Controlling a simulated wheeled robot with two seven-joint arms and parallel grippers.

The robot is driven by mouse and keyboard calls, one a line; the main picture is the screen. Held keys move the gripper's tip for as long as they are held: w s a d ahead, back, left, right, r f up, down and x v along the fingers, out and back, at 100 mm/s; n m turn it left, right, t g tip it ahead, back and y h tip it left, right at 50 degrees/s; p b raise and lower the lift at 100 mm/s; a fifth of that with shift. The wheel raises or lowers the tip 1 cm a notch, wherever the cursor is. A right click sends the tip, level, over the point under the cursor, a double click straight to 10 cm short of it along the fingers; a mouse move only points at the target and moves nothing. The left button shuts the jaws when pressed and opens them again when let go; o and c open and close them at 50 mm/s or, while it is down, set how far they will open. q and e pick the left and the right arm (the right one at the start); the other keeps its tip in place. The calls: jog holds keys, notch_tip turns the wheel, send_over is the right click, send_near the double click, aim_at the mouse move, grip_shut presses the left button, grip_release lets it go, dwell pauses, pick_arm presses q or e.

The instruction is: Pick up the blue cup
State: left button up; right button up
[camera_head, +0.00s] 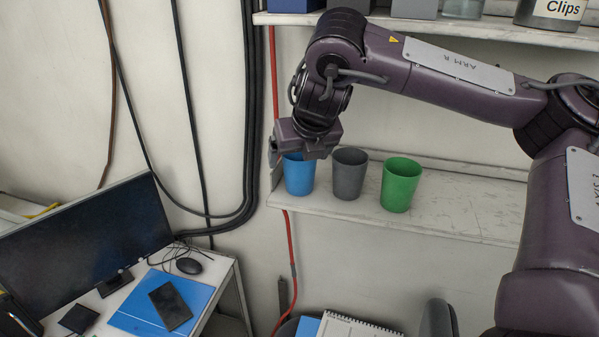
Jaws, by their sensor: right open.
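The blue cup (299,178) stands upright at the left end of a white wall shelf. A dark grey cup (349,175) and a green cup (400,186) stand in a row to its right. My right gripper (292,156) is above the blue cup, reaching in from the right, and hides most of the cup's rim. The gripper is open; one finger shows at the cup's left side. Whether the fingers touch the cup cannot be told. My left gripper is not in view.
The lower shelf (465,208) is clear right of the green cup. An upper shelf (480,28) holds a Clips jar (553,12) and boxes. Black cables (250,110) and a red hose (291,250) run down the wall at left. A desk with a monitor (85,245) stands lower left.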

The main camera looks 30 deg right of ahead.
jog(key=c, duration=1)
jog(key=shift+c, duration=0.2)
jog(key=shift+a+r, duration=0.1)
